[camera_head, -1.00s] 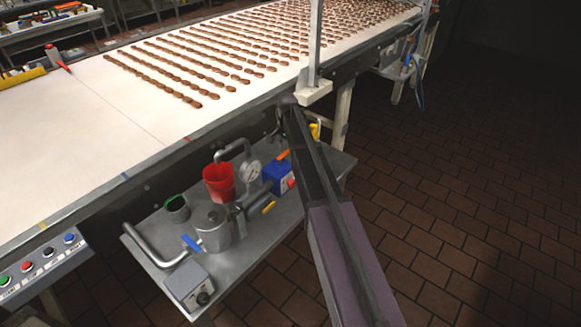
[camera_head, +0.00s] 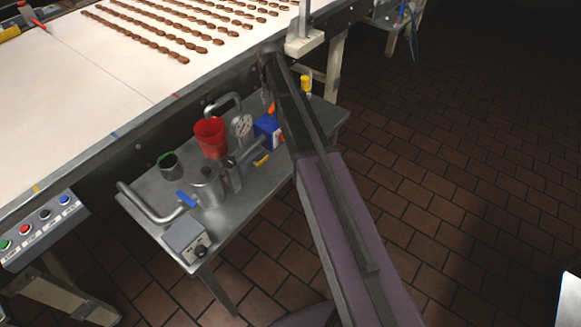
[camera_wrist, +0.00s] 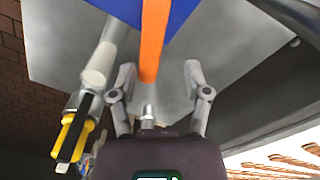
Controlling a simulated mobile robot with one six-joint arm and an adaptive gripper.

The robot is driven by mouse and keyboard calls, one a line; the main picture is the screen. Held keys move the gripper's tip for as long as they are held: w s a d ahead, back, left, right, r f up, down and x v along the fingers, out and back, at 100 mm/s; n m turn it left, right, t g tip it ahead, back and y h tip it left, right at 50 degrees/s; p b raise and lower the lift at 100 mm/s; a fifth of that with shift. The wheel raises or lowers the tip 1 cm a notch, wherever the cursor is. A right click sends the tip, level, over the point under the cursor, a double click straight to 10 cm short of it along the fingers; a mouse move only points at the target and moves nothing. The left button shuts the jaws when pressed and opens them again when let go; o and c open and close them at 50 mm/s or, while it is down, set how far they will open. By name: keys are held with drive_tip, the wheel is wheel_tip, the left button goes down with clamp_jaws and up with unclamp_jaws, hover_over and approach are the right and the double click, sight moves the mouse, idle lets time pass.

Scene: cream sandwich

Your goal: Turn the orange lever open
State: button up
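The orange lever (camera_head: 271,108) shows in the head view above a blue box (camera_head: 267,127), just left of my dark arm. In the wrist view the orange lever (camera_wrist: 152,40) runs down from the top edge, in front of the blue box (camera_wrist: 190,8). My gripper (camera_wrist: 158,72) is open, with one finger on each side of the lever's lower end. Gaps show between the lever and both fingers. In the head view I cannot make out the fingers.
A metal side table (camera_head: 240,200) carries a red cup (camera_head: 210,140), a gauge (camera_head: 241,125), a steel pot (camera_head: 206,185) and pipes. The conveyor (camera_head: 90,90) runs behind. A yellow and black part (camera_wrist: 72,135) and a pipe (camera_wrist: 100,65) lie left of my gripper. Tiled floor is free at right.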

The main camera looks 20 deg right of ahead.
wheel_tip(320, 180, up, 14)
drive_tip(key=n+p, duration=0.1)
drive_tip(key=p, duration=1.3)
drive_tip(key=s+f+n+b, duration=0.1)
drive_tip(key=s+f+b, duration=0.4)
drive_tip(key=s, duration=0.5)
drive_tip(key=s+a+f+b, duration=0.1)
drive_tip(key=s+f+b, duration=0.4)
drive_tip(key=s, duration=0.6)
drive_tip(key=s+f+n+b, duration=0.1)
drive_tip(key=s+f+b, duration=0.4)
drive_tip(key=s, duration=0.5)
drive_tip(key=shift+s+a+f+n+b, duration=0.25)
drive_tip(key=shift+a+f+n+b, duration=0.05)
drive_tip(key=shift+a+f+b, duration=0.1)
drive_tip(key=shift+s, duration=0.65)
